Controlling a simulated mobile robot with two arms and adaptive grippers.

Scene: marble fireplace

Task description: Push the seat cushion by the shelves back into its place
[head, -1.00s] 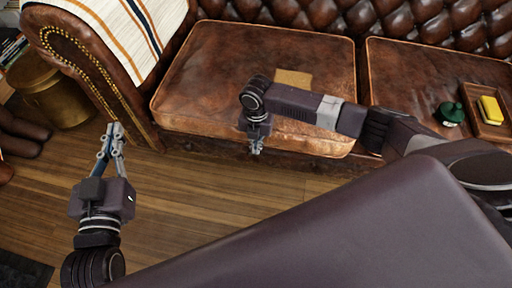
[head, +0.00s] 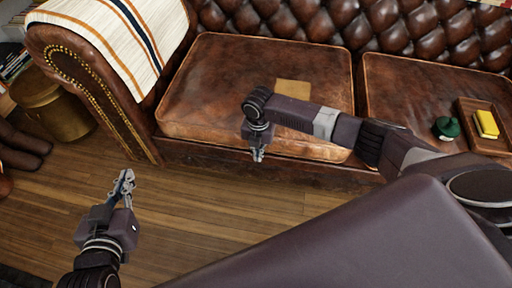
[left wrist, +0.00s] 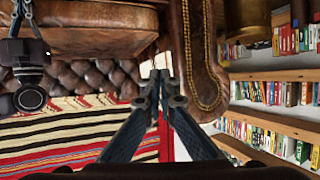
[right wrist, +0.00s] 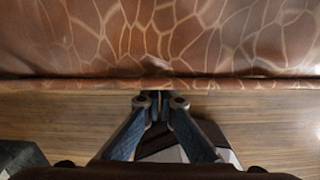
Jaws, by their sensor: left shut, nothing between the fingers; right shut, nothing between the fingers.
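The seat cushion by the shelves (head: 215,85) is the left brown leather cushion on the tufted sofa, beside the studded armrest. Its piped front edge and crackled leather fill the top of the right wrist view (right wrist: 160,45). My right gripper (head: 257,157) points down at the cushion's front edge, fingers shut and empty. In the right wrist view its fingertips (right wrist: 161,98) are at the piped edge; I cannot tell whether they touch. My left gripper (head: 125,178) is shut and empty above the floor, left of the cushion's front. It also shows in the left wrist view (left wrist: 160,82).
A tan square (head: 293,88) lies on the cushion. The right cushion (head: 410,90) carries a green object (head: 446,128) and a wooden tray (head: 485,145) with a yellow block. A brass drum (head: 55,108) stands left of the armrest. Floor before the sofa is clear.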

